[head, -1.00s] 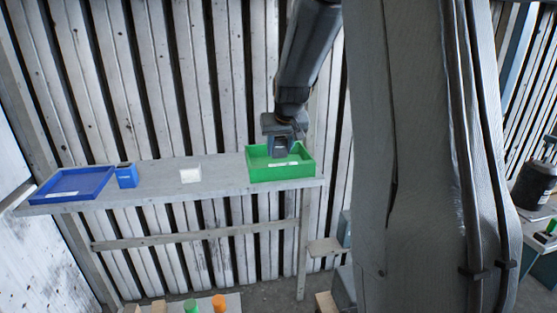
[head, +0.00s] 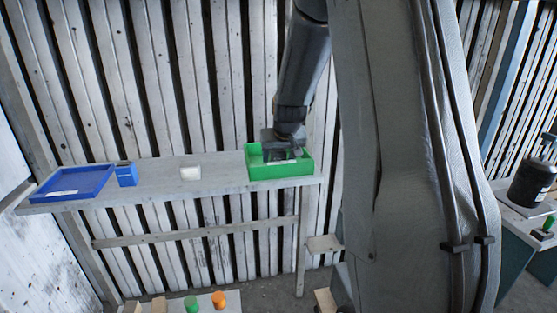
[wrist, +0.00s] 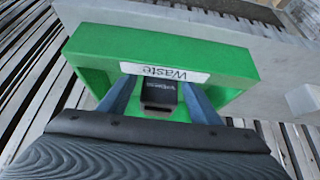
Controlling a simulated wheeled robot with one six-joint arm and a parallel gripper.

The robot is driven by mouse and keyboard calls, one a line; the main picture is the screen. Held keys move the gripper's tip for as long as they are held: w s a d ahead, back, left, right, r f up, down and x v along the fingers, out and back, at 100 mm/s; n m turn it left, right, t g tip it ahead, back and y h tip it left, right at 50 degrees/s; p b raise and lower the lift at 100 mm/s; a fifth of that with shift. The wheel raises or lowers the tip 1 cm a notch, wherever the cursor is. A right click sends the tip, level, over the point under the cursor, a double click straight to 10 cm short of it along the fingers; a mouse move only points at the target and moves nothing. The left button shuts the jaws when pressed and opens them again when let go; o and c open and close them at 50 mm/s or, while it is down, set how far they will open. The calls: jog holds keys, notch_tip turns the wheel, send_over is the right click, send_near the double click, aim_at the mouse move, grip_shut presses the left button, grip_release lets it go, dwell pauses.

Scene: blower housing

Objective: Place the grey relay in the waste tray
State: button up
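The waste tray is a green tray (head: 300,172) on the right end of the shelf in the head view. In the wrist view the tray (wrist: 215,55) bears a white label reading "Waste", seen upside down. The relay (wrist: 158,95) is a small dark grey block inside the tray, between my fingers. My gripper (wrist: 158,84) has blue fingers reaching down into the tray, with a gap on each side of the relay. In the head view my gripper (head: 281,155) is over the tray, its fingertips partly hidden by the front wall.
Bare shelf lies between the white block and the green tray. Green and orange cylinders stand low in front.

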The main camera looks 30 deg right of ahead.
jog(key=shift+r, duration=0.1)
jog(key=shift+r, duration=0.2)
jog(key=b+v, duration=0.1)
jog(key=v, duration=1.1)
jog(key=s+a+f+n+g+y, duration=0.1)
jog(key=s+a+f+g, duration=0.2)
jog(key=s+a+f, duration=0.5)
jog(key=s+a+f+n+g, duration=0.2)
jog(key=s+a+f, duration=0.6)
jog(key=s, duration=0.7)
jog(key=shift+a+f+g+y, duration=0.4)
jog(key=shift+a, duration=0.5)
